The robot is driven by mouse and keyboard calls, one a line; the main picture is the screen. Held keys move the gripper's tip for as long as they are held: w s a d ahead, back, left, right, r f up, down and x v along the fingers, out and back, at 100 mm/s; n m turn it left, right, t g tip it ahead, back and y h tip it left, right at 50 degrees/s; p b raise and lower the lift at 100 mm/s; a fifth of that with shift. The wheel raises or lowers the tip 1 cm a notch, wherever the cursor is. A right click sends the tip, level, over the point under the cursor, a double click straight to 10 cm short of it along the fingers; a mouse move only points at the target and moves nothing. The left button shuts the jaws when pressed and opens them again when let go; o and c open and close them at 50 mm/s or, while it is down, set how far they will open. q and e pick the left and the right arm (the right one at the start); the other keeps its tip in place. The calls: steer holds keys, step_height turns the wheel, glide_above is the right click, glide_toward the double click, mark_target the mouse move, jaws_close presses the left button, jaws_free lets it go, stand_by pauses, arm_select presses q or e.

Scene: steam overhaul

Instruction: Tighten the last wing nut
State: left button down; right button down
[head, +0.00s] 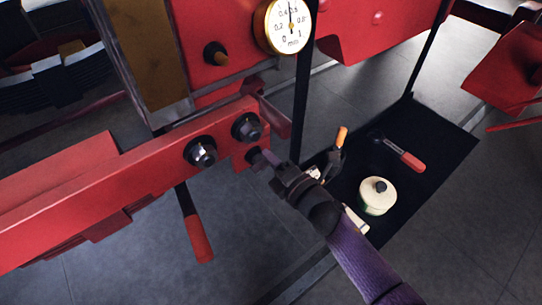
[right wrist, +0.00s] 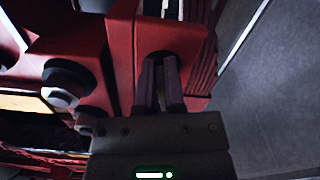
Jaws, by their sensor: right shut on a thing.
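My right gripper (head: 261,161) reaches in from the lower right with a purple arm. Its fingertips are at a dark round fitting (head: 253,155) on the end of the red bar (head: 110,196). In the right wrist view the two fingers (right wrist: 161,72) are close together against a dark recess in a red block (right wrist: 122,55). They are shut on what I take to be the wing nut, which the fingers and shadow mostly hide. My left gripper is not in view.
A pressure gauge (head: 291,24) is above. A red-handled lever (head: 198,238) hangs below the bar. A black mat (head: 447,139) at the right holds a lidded pot (head: 377,197), a red-handled tool (head: 401,154) and an orange-tipped tool (head: 341,138). Grey floor is clear at lower left.

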steer(key=shift+f+m, duration=0.25)
steer(key=shift+m, duration=0.45)
steer(key=shift+f+m, duration=0.2)
steer(key=shift+m, duration=0.5)
steer(key=c, duration=0.7)
jaws_free()
steer(key=shift+r, duration=0.1)
steer(key=v, duration=1)
steer(key=shift+p, duration=0.35)
steer(key=shift+m, duration=0.4)
